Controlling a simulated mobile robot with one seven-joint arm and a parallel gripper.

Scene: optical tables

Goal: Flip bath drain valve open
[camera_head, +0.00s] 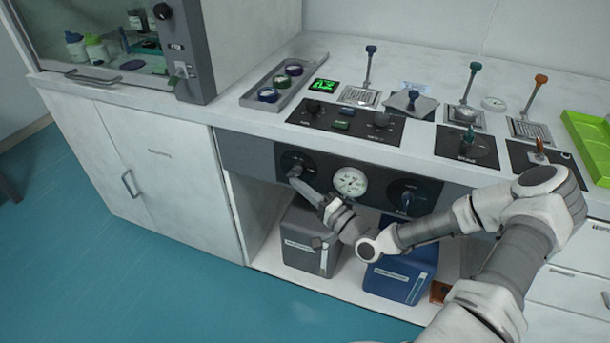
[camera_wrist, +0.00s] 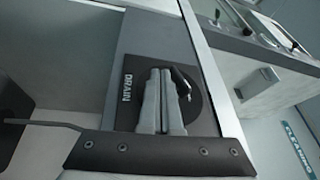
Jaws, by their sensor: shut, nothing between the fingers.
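The drain valve (camera_wrist: 194,98) is a dark round plate beside the white word DRAIN in the wrist view. A small dark lever (camera_wrist: 181,82) shows just right of the fingers, with a light spot near it. In the head view the valve (camera_head: 290,160) is at the left end of the dark front panel. My gripper (camera_head: 294,178) reaches this valve from below right; its fingers (camera_wrist: 160,74) are shut together with nothing between them. They cover part of the plate and sit close beside the lever. I cannot tell whether they touch it.
A white gauge (camera_head: 350,182) and another dark knob plate (camera_head: 407,197) are on the same panel, right of the valve. A grey box (camera_head: 308,240) and a blue box (camera_head: 400,275) stand in the open space below. Taps and a tray (camera_head: 285,80) occupy the countertop.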

